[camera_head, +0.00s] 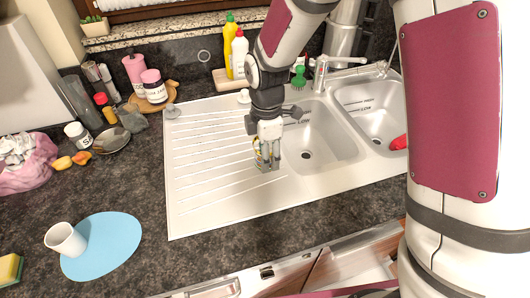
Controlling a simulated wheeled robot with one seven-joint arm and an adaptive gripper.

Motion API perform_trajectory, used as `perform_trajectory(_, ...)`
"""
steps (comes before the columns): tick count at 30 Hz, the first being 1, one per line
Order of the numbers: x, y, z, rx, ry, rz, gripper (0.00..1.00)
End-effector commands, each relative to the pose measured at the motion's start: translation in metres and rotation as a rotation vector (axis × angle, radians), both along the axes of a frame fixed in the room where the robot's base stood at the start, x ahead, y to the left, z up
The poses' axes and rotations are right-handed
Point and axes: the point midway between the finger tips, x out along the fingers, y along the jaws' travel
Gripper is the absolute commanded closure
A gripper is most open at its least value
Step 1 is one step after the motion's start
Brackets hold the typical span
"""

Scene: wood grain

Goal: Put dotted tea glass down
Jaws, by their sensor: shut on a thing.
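My gripper (267,163) points down over the ribbed drainboard of the white sink (200,190), just left of the nearer basin. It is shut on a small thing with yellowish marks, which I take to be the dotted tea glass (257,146). The fingers hide most of the glass. I cannot tell whether its base touches the drainboard.
A white cup (65,240) stands tilted-looking on a blue round mat (108,255) at the front left. Yellow (231,45) and white (240,55) bottles stand behind the sink near the tap (320,75). The drainboard left of my gripper is mostly clear.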

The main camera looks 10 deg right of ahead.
Motion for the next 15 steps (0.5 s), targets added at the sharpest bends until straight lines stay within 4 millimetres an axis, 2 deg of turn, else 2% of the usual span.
perform_trajectory(3, 0.015, -0.001, -0.001, 0.000, -0.001, -0.001, 0.90)
perform_trajectory(8, 0.019, -0.001, -0.005, 0.001, 0.001, 0.000, 0.90)
perform_trajectory(15, 0.018, -0.001, -0.033, -0.001, 0.003, 0.001, 0.90)
